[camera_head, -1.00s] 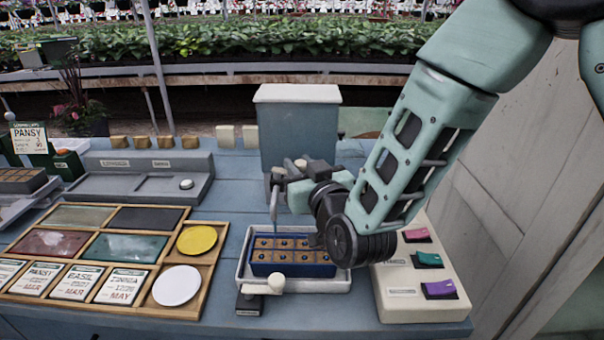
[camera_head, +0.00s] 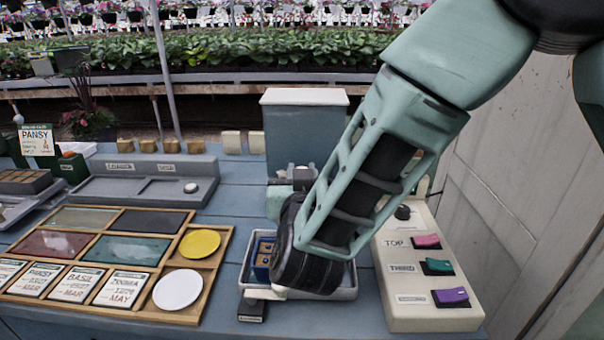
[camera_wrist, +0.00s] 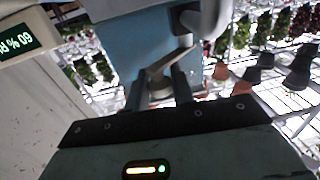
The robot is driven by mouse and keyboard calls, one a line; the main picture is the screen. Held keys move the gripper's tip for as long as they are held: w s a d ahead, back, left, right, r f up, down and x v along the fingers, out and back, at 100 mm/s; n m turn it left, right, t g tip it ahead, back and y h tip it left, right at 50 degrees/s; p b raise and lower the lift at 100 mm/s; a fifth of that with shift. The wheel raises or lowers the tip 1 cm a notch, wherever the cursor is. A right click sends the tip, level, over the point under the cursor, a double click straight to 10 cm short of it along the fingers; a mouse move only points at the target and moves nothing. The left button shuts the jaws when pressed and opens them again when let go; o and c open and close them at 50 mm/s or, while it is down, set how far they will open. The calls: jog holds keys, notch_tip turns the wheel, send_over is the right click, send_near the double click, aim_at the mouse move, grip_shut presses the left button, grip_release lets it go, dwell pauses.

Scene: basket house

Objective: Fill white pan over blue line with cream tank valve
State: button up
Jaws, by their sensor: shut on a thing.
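The tank (camera_head: 290,135) is blue-grey with a cream lid and stands behind the white pan (camera_head: 350,290). A blue cell tray (camera_head: 263,258) sits in the pan, mostly hidden by my arm. I cannot make out a blue line or the water level. My gripper (camera_wrist: 162,85) is at the tank's front, its two dark fingers shut on a grey lever, the valve handle (camera_wrist: 168,62). A pale rounded part (camera_wrist: 207,18) shows beside it in the wrist view. In the head view the valve is largely hidden behind my wrist.
A cream switch box (camera_head: 425,270) with pink, green and purple switches stands right of the pan. A wooden tray (camera_head: 215,268) with cards and coloured plates lies left. A grey two-bay holder (camera_head: 145,180) stands behind it. A wall rises at right.

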jog(key=o, duration=0.9)
jog(key=shift+o, duration=0.2)
jog(key=shift+r, duration=0.1)
notch_tip(320, 180, up, 10)
jog(key=shift+f+p, duration=0.1)
jog(key=shift+p, duration=0.4)
